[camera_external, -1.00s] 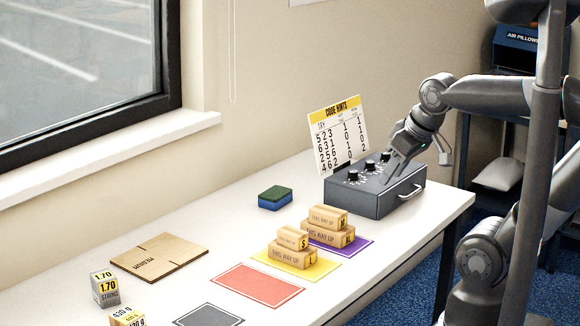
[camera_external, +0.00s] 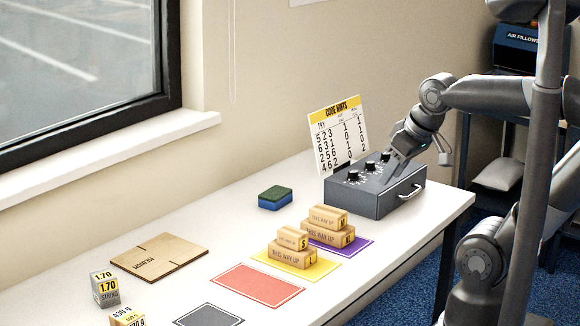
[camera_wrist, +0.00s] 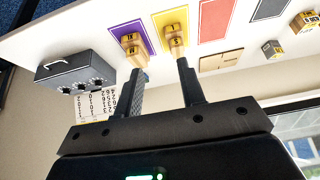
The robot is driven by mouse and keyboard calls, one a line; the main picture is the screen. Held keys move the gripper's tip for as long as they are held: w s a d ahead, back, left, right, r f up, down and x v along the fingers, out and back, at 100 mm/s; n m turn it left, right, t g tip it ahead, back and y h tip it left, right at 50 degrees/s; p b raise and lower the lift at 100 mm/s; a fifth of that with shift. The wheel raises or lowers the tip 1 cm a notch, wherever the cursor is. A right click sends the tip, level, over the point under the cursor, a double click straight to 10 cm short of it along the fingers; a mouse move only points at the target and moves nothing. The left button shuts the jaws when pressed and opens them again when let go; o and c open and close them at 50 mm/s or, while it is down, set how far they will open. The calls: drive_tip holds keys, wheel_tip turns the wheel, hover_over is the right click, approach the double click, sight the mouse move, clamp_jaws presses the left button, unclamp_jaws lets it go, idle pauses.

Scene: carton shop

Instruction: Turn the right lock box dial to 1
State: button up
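The grey lock box (camera_external: 375,198) stands near the right end of the white table, with a silver handle on its front. Its top carries a row of black dials; the right dial (camera_external: 385,157) is the one closest to my gripper (camera_external: 388,178). The dial's pointer and numbers are too small to read. In the external view my fingers slant down over the box top beside the right dial; I cannot tell whether they touch it. In the wrist view the fingers (camera_wrist: 159,66) are apart with nothing held between them, and the lock box (camera_wrist: 75,70) shows at left.
A code hints card (camera_external: 338,135) stands behind the box. Stacked cartons (camera_external: 328,218) sit on the purple mat (camera_external: 357,247) and more on the yellow mat (camera_external: 320,268). A green-and-blue sponge (camera_external: 275,198) lies left of the box. Table space between sponge and box is clear.

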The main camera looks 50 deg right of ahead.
drive_tip(key=shift+o, duration=1.4)
drive_tip(key=shift+w+d+r, duration=0.2)
drive_tip(key=shift+w, duration=0.2)
drive_tip(key=w+d+r+m, duration=0.3)
drive_tip(key=w+d, duration=0.3)
drive_tip(key=w, duration=0.2)
drive_tip(key=m+g+h, duration=0.4)
drive_tip(key=m, duration=0.7)
hover_over(386, 153)
drive_tip(key=s+a, duration=0.2)
drive_tip(key=a, duration=0.2)
wheel_tip(386, 153, down, 11)
drive_tip(key=x, duration=1)
drive_tip(key=shift+w, duration=0.25)
drive_tip(key=shift+c, duration=0.3)
drive_tip(key=shift+n, duration=0.3)
drive_tip(key=c, duration=0.9)
